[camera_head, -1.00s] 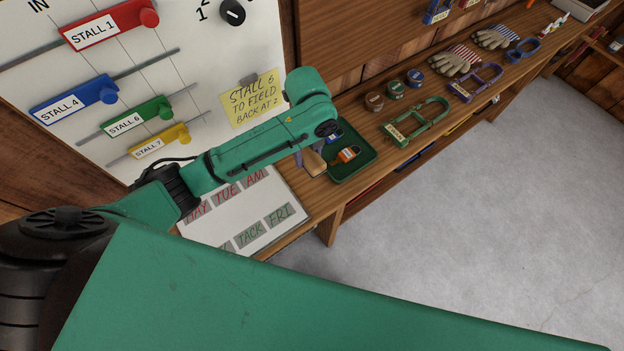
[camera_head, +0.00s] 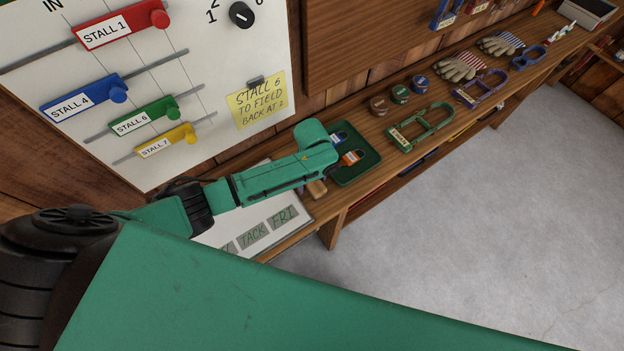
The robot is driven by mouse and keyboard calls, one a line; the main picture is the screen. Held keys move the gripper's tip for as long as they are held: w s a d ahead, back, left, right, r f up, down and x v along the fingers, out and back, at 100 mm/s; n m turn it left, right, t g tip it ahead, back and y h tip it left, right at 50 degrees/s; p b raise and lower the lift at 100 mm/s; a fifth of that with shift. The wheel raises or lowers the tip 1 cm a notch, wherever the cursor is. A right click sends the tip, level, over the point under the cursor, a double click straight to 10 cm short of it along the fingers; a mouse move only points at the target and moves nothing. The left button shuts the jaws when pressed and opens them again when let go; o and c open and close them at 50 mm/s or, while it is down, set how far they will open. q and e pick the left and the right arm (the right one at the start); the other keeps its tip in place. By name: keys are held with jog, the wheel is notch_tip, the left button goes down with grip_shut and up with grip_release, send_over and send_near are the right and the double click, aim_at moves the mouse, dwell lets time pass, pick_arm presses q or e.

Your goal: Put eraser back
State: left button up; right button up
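A tan wooden block (camera_head: 317,188), which looks like the eraser, shows in part just below the end of my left arm, by the upper right of the white lettered board (camera_head: 274,226). My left arm crosses from the left, and its wrist covers most of the block. My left gripper's fingers are hidden behind the wrist, so I cannot tell whether they hold the block. My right gripper is out of view.
A green tray (camera_head: 371,172) with an orange-and-white item (camera_head: 351,158) lies right of my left wrist. Several round tins, a green halter (camera_head: 421,127) and gloves line the shelf beyond. A stall board (camera_head: 190,60) with sliders and a yellow note (camera_head: 257,100) stands behind.

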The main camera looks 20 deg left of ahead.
pick_arm(q)
notch_tip(320, 180, up, 12)
jog(key=shift+r, duration=0.2)
dwell(0.4)
dwell(0.4)
